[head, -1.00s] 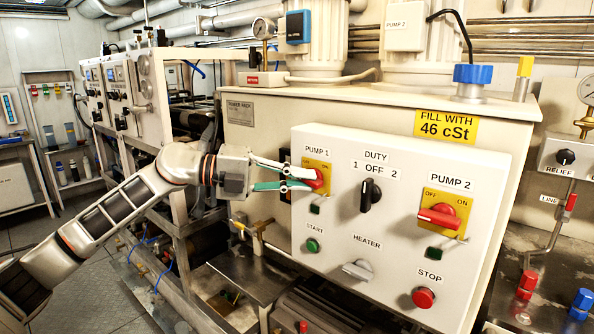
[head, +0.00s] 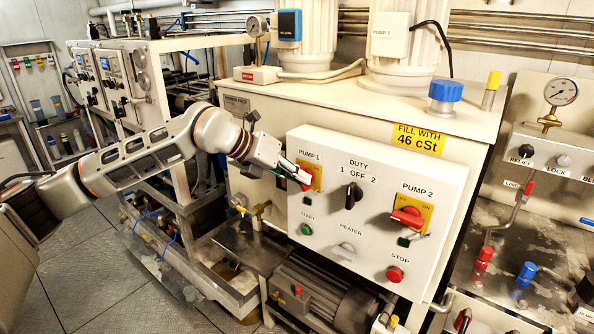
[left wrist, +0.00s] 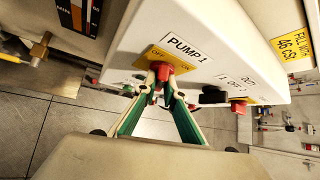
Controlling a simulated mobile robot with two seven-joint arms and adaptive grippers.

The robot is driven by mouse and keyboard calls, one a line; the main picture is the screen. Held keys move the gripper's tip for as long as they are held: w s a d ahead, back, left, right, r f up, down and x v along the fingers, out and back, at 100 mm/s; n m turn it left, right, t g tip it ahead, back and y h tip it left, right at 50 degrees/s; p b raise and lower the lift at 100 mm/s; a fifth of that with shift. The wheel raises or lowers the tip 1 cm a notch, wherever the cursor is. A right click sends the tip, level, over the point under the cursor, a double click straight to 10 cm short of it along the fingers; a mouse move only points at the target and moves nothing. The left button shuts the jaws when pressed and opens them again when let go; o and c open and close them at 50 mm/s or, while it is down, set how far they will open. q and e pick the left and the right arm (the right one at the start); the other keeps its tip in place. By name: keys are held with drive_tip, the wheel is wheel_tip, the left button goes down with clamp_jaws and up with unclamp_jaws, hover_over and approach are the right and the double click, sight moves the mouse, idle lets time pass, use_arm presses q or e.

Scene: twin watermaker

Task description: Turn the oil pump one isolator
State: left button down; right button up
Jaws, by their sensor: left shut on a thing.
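The oil pump one isolator is a red rotary knob (head: 305,179) on a yellow plate under the PUMP 1 label, at the upper left of the white control panel (head: 330,215). My left gripper (head: 298,177) reaches it from the left and is shut on the knob. In the left wrist view the two green-lined fingers (left wrist: 161,82) close on either side of the red knob (left wrist: 161,70). OFF and ON are printed on its yellow plate (left wrist: 185,62). The fingers partly hide the knob, so its exact angle is unclear. My right gripper is not in view.
The black DUTY selector (head: 352,195) and red PUMP 2 isolator (head: 408,216) are to the right. A green START button (head: 306,229) sits below. A motor (head: 325,292) stands under the panel. A metal frame (head: 185,190) stands left of the panel.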

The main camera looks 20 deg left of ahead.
use_arm(q)
drive_tip(key=y, duration=0.1)
drive_tip(key=m+y+b, duration=0.1)
drive_tip(key=m+t+y+b, duration=0.1)
drive_tip(key=shift+s+d+f, duration=0.15)
drive_tip(key=shift+d, duration=0.1)
drive_tip(key=shift+y+b, duration=0.3)
drive_tip(key=shift+b, duration=0.05)
drive_tip(key=c, duration=2.1)
unclamp_jaws()
drive_tip(key=shift+c, duration=0.2)
drive_tip(key=v, duration=1.2)
